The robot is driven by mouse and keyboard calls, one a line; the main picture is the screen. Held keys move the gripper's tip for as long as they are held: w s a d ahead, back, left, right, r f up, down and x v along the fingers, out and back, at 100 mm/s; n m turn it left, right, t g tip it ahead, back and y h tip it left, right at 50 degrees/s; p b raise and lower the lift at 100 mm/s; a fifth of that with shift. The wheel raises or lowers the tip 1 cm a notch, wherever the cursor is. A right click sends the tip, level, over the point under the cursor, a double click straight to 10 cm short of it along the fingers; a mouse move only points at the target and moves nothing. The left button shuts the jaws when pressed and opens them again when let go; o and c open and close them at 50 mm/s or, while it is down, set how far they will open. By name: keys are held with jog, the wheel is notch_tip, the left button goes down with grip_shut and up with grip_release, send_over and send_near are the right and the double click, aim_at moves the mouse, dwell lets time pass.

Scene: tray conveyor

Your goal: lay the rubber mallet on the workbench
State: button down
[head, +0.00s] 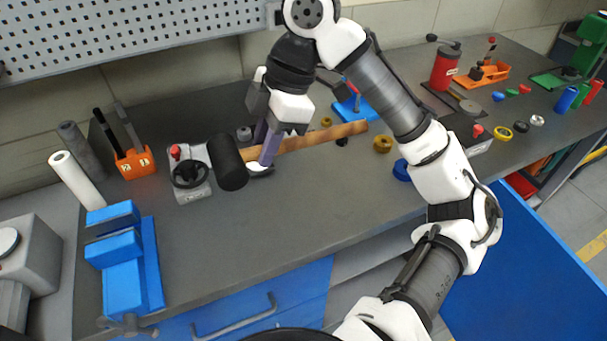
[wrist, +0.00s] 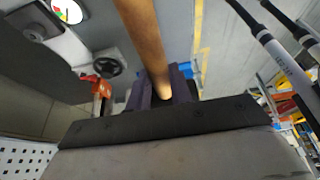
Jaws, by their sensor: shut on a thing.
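The rubber mallet has a black cylindrical head (head: 228,162) and a wooden handle (head: 320,137). My gripper (head: 268,150) is shut on the handle close to the head. The mallet is held roughly level over the dark grey workbench (head: 290,225), with its head to the left and the handle reaching right. I cannot tell exactly how high it is above the top. In the wrist view the handle (wrist: 145,40) runs up from between the fingers (wrist: 160,88), and the head is not visible there.
A grey device with a black handwheel (head: 188,175) stands just left of the mallet head. A blue vise (head: 125,260) is at the left front. An orange tool holder (head: 135,163) stands behind it. Small rings, such as a brass one (head: 382,144), lie to the right. The bench's front middle is clear.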

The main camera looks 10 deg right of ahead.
aim_at(269, 229)
notch_tip(269, 229, down, 20)
jog(key=shift+r+p, duration=0.2)
jog(key=shift+p, duration=0.55)
jog(key=shift+f, duration=0.2)
jog(key=c, duration=1.3)
grip_release()
jog(key=shift+o, duration=0.2)
jog(key=shift+r, duration=0.1)
jog(key=shift+r, duration=0.15)
jog(key=b+v, duration=0.2)
jog(key=v, duration=1)
